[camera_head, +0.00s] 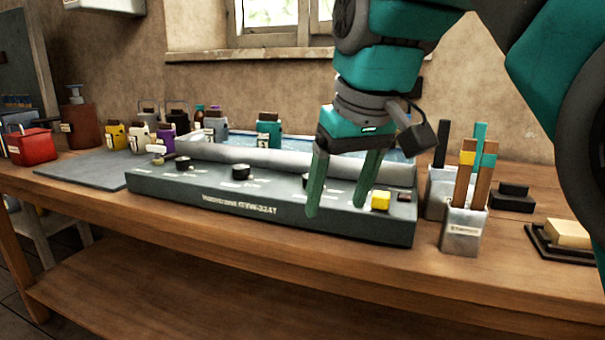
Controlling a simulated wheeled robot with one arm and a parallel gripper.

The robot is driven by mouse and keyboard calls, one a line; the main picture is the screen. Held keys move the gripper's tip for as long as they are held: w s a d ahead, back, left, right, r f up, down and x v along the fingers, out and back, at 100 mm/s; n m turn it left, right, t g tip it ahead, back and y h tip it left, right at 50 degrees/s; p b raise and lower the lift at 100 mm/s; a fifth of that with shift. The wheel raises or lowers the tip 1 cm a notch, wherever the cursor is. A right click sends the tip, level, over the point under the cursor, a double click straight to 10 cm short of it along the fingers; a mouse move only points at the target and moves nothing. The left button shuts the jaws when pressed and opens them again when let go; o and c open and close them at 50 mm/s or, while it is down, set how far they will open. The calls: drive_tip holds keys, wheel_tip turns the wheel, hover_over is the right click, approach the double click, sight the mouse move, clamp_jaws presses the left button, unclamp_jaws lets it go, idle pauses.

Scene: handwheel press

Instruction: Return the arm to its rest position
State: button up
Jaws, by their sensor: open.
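My gripper (338,212) is open, with two green fingers pointing down and nothing between them. It hangs in front of the right part of a dark machine (270,205) with a labelled front panel. My teal and black arm comes down from the upper right. Part of the panel and the grey roller (250,160) behind is hidden by the fingers.
Grey holders with wooden sticks (465,230) stand right of the machine, near my arm. A sponge (570,233) on a dark tray lies farther right. Several bottles (140,137) stand at the back left. A wooden table (310,255) carries everything, and its front strip is clear.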

drive_tip(key=s+d+f+m+g, duration=0.1)
drive_tip(key=s+d+f, duration=0.2)
drive_tip(key=s+f, duration=0.3)
drive_tip(key=s+d+f+m+g+h, duration=0.1)
drive_tip(key=s+d+f, duration=0.3)
drive_tip(key=f, duration=1.2)
drive_tip(key=s+d+f+m+g, duration=0.2)
drive_tip(key=s+d+f+g, duration=0.1)
drive_tip(key=s+f, duration=0.7)
drive_tip(key=shift+s+d+f+h, duration=0.2)
drive_tip(key=shift+f+h, duration=0.1)
drive_tip(key=shift+f, duration=0.4)
idle(0.4)
